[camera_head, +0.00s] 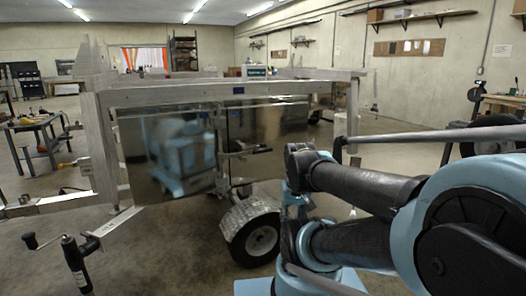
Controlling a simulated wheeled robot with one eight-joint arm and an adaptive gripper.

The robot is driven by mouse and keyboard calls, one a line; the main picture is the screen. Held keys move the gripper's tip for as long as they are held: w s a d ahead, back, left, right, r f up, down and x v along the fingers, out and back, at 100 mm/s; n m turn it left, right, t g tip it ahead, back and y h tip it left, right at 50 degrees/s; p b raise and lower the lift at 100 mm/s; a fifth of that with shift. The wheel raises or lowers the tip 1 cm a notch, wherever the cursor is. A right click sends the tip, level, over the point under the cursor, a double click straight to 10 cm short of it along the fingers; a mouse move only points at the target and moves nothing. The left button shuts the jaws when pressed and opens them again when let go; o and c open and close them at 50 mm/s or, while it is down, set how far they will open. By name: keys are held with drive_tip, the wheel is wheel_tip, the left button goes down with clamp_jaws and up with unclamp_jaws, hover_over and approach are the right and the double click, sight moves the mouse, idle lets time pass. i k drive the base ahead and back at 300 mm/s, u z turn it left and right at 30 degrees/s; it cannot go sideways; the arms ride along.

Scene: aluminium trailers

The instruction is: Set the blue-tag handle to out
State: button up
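A small blue tag (238,90) sits on the top rail of the aluminium trailer (160,97), near the middle of its end. Below it, a dark lever-like part (245,150) stands out at the panel's right part, pointing right. I cannot tell whether this is the blue-tag handle, or which way it is set. My arm comes in from the right and folds near the middle of the view, in front of the trailer. I cannot make out my gripper in this view. The shiny panel (140,185) mirrors a light blue shape.
A trailer wheel with a metal fender (250,208) stands below the panel. A crank jack (75,262) rises at the front left. A workbench (35,125) stands at the left. Concrete floor is clear between the jack and the wheel.

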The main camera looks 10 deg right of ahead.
sight(221, 157)
drive_tip(key=i, duration=0.95)
